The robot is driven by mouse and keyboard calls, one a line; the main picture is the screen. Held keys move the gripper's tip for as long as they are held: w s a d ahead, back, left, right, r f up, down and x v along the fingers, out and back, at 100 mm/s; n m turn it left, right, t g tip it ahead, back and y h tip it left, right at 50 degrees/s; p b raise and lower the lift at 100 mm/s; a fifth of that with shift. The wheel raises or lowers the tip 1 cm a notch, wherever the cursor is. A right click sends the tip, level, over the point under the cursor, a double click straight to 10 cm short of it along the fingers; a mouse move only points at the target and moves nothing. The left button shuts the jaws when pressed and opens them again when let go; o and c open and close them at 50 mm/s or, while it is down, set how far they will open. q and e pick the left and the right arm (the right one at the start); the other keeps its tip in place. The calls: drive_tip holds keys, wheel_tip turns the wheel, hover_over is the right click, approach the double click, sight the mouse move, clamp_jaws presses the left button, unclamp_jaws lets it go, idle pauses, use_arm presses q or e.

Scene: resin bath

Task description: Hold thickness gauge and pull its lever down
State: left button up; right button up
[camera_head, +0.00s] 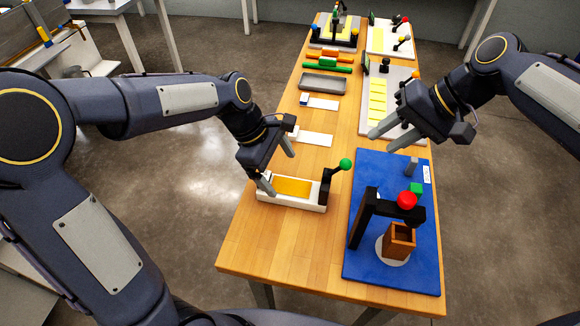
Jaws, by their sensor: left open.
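A low white device with an orange-yellow strip (292,187) lies on the near left of the table and looks like the thickness gauge. Its black lever (328,180) rises at the right end, tilted up and right to a green ball knob (346,164). My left gripper (278,166) is open at the left end of this device, one finger low beside or over its end. I cannot tell whether it touches. My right gripper (381,140) is open and empty, above and right of the green knob, clear of it. Its fingers point left and down.
A blue board (418,245) on the right bears a black frame (362,218), a red ball (407,200) and a brown open box (398,241). White cards (311,138), a grey tray (324,83) and several other lever devices lie farther back. Bare wood (280,245) is in front.

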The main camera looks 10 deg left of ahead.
sight(302, 189)
use_arm(q)
drive_tip(key=shift+w+d+f+n+g, duration=0.3)
drive_tip(key=shift+w+d+f+n, duration=0.75)
drive_tip(key=shift+f, duration=0.2)
drive_tip(key=x, duration=0.7)
drive_tip(key=shift+d+f, duration=0.15)
drive_tip(key=shift+f, duration=0.2)
drive_tip(key=c, duration=1.3)
